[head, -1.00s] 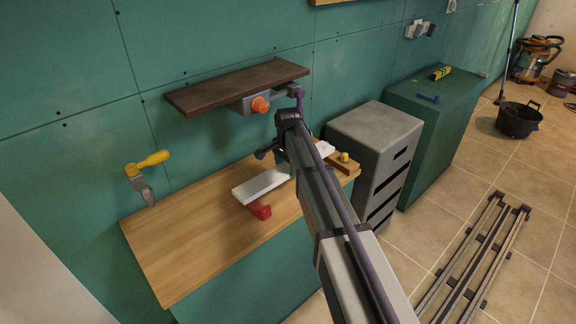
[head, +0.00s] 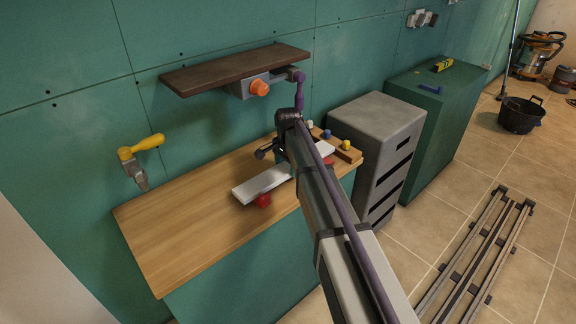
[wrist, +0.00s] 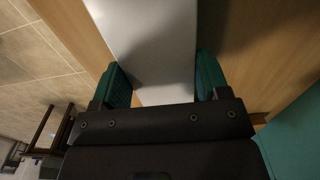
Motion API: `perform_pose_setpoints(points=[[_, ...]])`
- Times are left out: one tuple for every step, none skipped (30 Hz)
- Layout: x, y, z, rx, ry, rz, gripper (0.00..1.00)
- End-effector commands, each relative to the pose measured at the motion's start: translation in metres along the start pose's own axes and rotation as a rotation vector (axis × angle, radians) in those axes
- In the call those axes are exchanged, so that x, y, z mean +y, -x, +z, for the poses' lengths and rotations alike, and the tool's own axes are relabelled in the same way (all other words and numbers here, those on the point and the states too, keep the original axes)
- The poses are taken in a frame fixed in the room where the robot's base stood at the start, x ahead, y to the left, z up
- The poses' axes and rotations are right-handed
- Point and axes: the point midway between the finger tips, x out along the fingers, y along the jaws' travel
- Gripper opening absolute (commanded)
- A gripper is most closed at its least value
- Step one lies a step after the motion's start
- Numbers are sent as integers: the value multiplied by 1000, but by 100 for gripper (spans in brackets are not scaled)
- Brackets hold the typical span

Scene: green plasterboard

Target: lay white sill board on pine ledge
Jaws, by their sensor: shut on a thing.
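The white sill board (head: 262,184) is a long flat strip above the light wood bench top, which looks like the pine ledge (head: 170,240). A red piece (head: 262,201) shows under its left end and another red piece (head: 328,160) near its right end. I cannot tell if the board touches them. In the wrist view my gripper (wrist: 160,82) is shut on the board (wrist: 150,40), with a green finger at each long edge. In the head view my arm hides the board's middle and most of the gripper.
A wood block (head: 345,150) with coloured knobs sits at the bench's right end, beside a grey drawer unit (head: 375,125). A dark shelf (head: 235,70) with an orange knob (head: 259,88) overhangs the back. The bench's left half is clear.

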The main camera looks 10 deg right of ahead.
Motion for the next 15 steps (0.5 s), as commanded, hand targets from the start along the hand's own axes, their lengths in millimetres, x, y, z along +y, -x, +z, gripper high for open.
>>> perform_pose_setpoints(points=[[0, 0, 0, 0, 0, 0, 33], [0, 0, 0, 0, 0, 0, 33], [0, -1, 0, 0, 0, 0, 33], [0, -1, 0, 0, 0, 0, 33], [0, -2, 0, 0, 0, 0, 33], [0, -2, 0, 0, 0, 0, 33], [0, -3, 0, 0, 0, 0, 33], [0, -4, 0, 0, 0, 0, 33], [0, -5, 0, 0, 0, 0, 33], [0, -5, 0, 0, 0, 0, 33], [0, -6, 0, 0, 0, 0, 33], [0, -7, 0, 0, 0, 0, 33], [0, -7, 0, 0, 0, 0, 33], [0, -8, 0, 0, 0, 0, 33], [0, -9, 0, 0, 0, 0, 33]])
